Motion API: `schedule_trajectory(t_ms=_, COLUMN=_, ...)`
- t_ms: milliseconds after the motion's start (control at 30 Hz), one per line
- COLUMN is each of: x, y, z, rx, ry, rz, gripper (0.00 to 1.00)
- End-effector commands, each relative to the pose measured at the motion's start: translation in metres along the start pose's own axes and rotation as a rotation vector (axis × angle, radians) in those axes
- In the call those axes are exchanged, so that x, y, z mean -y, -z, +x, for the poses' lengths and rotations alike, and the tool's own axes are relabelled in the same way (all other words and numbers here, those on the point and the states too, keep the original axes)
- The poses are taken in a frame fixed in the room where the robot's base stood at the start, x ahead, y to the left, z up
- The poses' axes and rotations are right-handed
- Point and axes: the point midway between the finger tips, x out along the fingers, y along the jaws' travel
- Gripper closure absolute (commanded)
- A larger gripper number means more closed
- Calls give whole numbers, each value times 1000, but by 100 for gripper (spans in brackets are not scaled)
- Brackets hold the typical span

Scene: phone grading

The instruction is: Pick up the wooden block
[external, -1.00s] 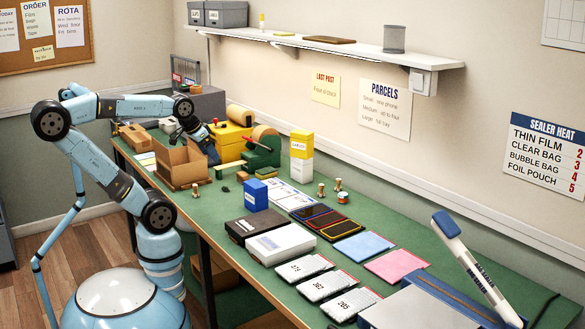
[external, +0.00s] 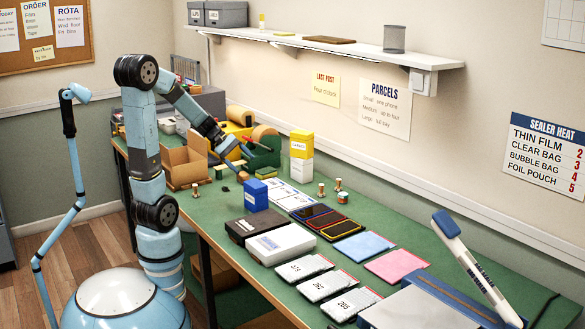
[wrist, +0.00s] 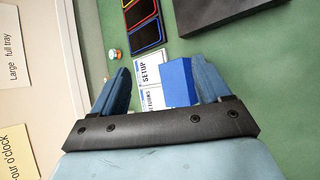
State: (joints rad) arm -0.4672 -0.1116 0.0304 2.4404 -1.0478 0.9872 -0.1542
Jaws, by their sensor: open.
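My gripper (external: 246,180) is open and points down near the blue box (external: 255,196), at the middle of the green bench. In the wrist view the blue box (wrist: 180,82) lies between my open fingers (wrist: 160,85), closer to the right one. The gripper holds nothing that I can see. A small tan block (external: 265,173), which looks wooden, is just right of my gripper in the external view, by the green tape dispenser (external: 262,155). I cannot tell for sure that it is the wooden block. No wooden block shows in the wrist view.
White cards (external: 290,194) lie beside the blue box. A yellow and white carton (external: 301,158) stands behind. Small pegs (external: 322,190) stand on the bench. An open cardboard box (external: 183,165) is at left.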

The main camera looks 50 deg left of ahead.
Motion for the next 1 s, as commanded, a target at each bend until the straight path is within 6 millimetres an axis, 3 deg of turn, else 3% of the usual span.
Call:
schedule_trajectory(t_ms=367, x=-16, y=134, z=-2, rx=35, ry=-343, rz=-611, gripper=23)
schedule_trajectory(t_ms=567, x=0, y=219, z=-16, rx=29, ry=-550, rz=-918, gripper=23)
schedule_trajectory(t_ms=700, x=20, y=273, z=-28, rx=16, ry=-690, rz=-1104, gripper=23)
schedule_trajectory(t_ms=833, x=39, y=307, z=-37, rx=3, ry=-785, rz=-1221, gripper=23)
schedule_trajectory(t_ms=1000, x=50, y=327, z=-41, rx=-5, ry=-842, rz=-1288, gripper=23)
